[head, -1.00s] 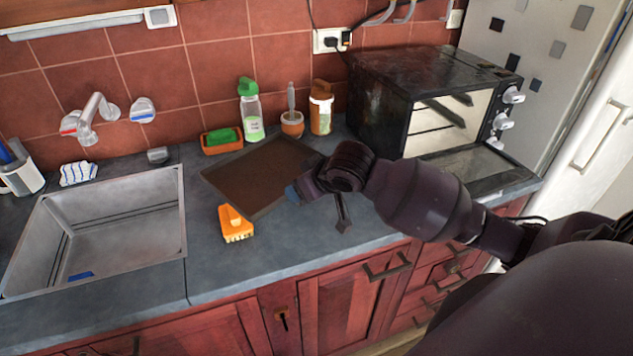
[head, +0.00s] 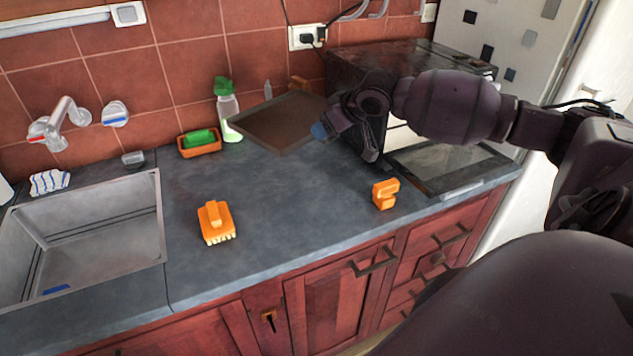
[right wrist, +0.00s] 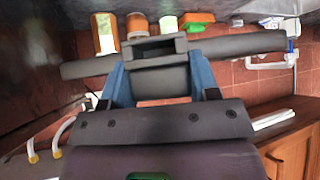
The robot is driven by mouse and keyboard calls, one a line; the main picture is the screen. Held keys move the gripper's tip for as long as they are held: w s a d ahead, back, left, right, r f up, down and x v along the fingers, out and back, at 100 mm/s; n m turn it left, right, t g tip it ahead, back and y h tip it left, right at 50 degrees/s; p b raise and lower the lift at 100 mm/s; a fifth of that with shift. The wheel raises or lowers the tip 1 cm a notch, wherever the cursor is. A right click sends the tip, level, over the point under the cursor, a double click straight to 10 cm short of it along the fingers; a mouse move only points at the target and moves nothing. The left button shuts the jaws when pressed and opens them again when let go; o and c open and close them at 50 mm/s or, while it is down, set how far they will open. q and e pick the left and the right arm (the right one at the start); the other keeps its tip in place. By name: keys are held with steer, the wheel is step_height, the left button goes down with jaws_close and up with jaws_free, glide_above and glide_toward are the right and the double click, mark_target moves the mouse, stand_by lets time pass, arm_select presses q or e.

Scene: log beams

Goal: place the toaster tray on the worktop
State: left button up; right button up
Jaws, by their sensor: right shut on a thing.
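The toaster tray (head: 277,122) is a dark brown, flat, shallow tray. In the head view it is in the air over the back of the worktop (head: 270,190), in front of the tiled wall. My right gripper (head: 325,128) is shut on the tray's right edge. In the right wrist view the tray shows edge-on as a long grey bar (right wrist: 240,43) between the blue fingers of the right gripper (right wrist: 160,72). The toaster oven (head: 440,56) stands at the back right with its door open, partly hidden by my right arm. My left gripper is not in view.
An orange brush (head: 216,223) and another orange item (head: 385,194) lie on the front worktop. A sponge dish (head: 200,146) and a green-capped bottle (head: 229,112) stand left of the tray. The sink (head: 85,225) is at left. The middle worktop is clear.

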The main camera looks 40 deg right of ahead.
step_height(320, 180, down, 12)
steer(key=shift+f+b, duration=0.15)
steer(key=shift+b, duration=0.15)
steer(key=shift+f, duration=2.65)
steer(key=o, duration=1)
steer(key=p+v, duration=0.1)
steer(key=v, duration=1.1)
